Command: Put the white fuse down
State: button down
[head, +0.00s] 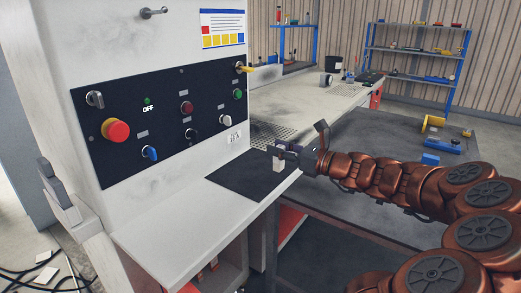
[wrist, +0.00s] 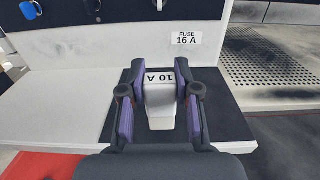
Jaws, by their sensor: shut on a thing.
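The white fuse (wrist: 160,102) is a pale block marked "10 A" on top, upright between my fingers in the wrist view. My gripper (wrist: 161,88) is shut on it, with a purple-padded finger on each side. In the head view, my gripper (head: 282,151) holds the white fuse (head: 279,164) over the right part of a dark mat (head: 240,176) on the white ledge. I cannot tell whether the fuse's bottom touches the mat. A label reading "FUSE 16 A" (wrist: 187,39) is on the panel behind.
A control panel (head: 160,115) with knobs, buttons and a red emergency stop stands left of the mat. A perforated plate (head: 270,134) lies beyond the mat. A grey table (head: 375,135) with blue and yellow items is to the right.

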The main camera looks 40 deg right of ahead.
jog(key=shift+w+d+f+b, duration=0.25)
jog(key=shift+w+f, duration=0.5)
jog(key=shift+w, duration=1.05)
jog(key=shift+w+d+f+b, duration=0.2)
jog(key=shift+w+f, duration=0.55)
jog(key=shift+w, duration=1.05)
jog(key=shift+w+d+f+b, duration=0.2)
jog(key=shift+w+f, duration=0.55)
jog(key=shift+w, duration=1.05)
jog(key=shift+f, duration=0.25)
jog(key=c, duration=0.8)
grip_release()
